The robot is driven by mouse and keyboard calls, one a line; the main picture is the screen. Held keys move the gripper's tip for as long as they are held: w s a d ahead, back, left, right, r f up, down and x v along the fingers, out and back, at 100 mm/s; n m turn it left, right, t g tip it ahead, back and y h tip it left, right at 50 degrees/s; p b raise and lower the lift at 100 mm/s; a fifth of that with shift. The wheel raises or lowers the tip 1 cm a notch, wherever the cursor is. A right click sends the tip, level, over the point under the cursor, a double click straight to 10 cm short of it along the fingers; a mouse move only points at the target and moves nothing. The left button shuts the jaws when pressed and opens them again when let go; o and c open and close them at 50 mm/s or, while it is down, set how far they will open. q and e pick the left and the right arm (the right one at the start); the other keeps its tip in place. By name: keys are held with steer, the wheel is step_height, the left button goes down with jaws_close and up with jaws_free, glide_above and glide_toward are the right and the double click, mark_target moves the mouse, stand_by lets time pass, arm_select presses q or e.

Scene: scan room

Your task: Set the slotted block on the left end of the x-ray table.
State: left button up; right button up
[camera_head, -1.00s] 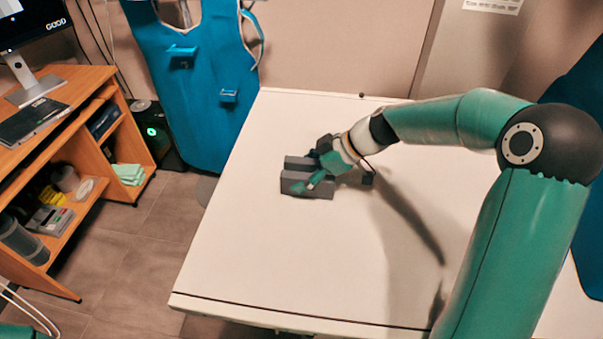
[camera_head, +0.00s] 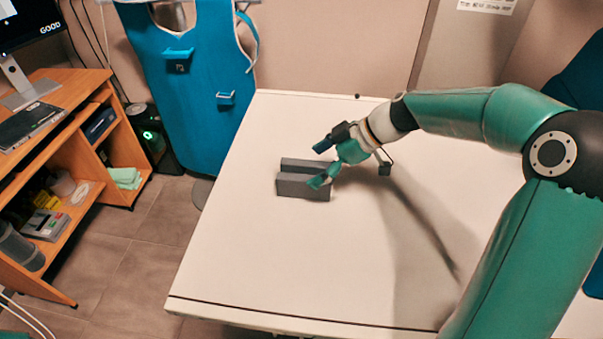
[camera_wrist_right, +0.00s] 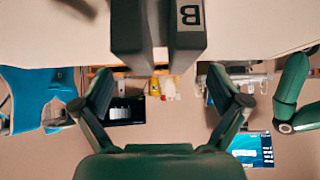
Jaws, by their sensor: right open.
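The dark grey slotted block (camera_head: 302,187) rests on the left part of the pale x-ray table (camera_head: 270,260), with its slot running between two long bars. My right gripper (camera_head: 321,166) is open at the block's right end, with its fingers spread and nothing held. In the right wrist view the block (camera_wrist_right: 187,45) shows its two bars and a letter B at the top, beyond the open fingers (camera_wrist_right: 160,85). I cannot tell whether a fingertip still touches it. My left gripper is not in view.
A wooden desk (camera_head: 85,95) with shelves stands left of the table, across a strip of tiled floor. A blue apron (camera_head: 200,100) hangs behind the table's far left corner. The tabletop in front of the block is clear.

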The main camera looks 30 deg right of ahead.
steer(key=v, duration=0.7)
steer(key=shift+a+f, duration=0.1)
